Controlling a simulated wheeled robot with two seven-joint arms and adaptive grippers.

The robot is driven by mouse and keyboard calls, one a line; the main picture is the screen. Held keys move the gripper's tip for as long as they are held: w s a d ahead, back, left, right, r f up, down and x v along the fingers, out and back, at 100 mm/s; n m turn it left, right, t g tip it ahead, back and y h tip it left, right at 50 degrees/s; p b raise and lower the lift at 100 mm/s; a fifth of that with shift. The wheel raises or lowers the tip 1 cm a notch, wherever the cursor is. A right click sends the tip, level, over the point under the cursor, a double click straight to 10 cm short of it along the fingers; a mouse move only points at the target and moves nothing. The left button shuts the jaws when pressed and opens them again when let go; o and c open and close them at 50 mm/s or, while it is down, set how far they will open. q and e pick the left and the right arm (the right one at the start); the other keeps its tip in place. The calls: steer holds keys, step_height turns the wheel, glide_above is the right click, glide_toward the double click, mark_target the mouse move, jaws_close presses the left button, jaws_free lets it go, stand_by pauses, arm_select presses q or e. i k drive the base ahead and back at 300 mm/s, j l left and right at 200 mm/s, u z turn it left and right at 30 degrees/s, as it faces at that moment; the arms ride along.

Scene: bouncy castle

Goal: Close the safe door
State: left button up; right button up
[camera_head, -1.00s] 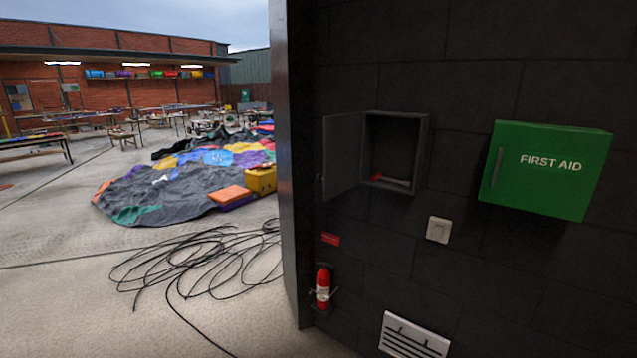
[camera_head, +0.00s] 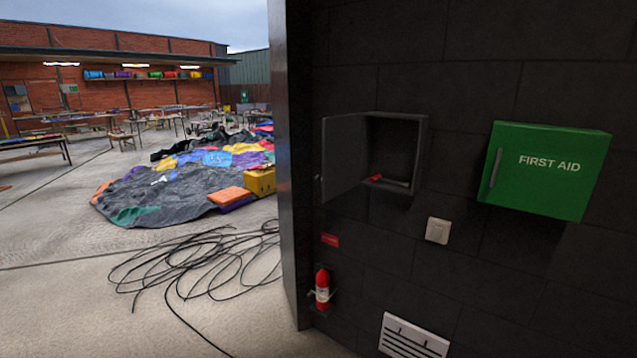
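A small dark grey safe (camera_head: 423,150) is set on the black block wall, right of the middle of the head view. Its door (camera_head: 345,157) stands wide open, swung out to the left, with a small knob near its outer left edge. A small item (camera_head: 388,182) with a red end lies on the floor of the safe; I cannot tell what it is. Neither of my grippers shows in the head view.
A green first aid box (camera_head: 545,170) hangs right of the safe. Below are a light switch (camera_head: 437,230), a fire extinguisher (camera_head: 322,288) and a white vent (camera_head: 413,337). Black cable (camera_head: 205,262) lies coiled on the floor at left, near a deflated castle (camera_head: 165,198).

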mark_target(341, 134)
steer(key=i+j+z, duration=0.4)
steer(key=j, duration=0.35)
steer(key=i+j+z, duration=0.15)
steer(key=j+z, duration=0.3)
steer(key=j, duration=0.35)
steer(key=j+z, duration=0.4)
steer(key=j, duration=0.45)
steer(key=j+z, duration=0.45)
steer(key=j, duration=0.45)
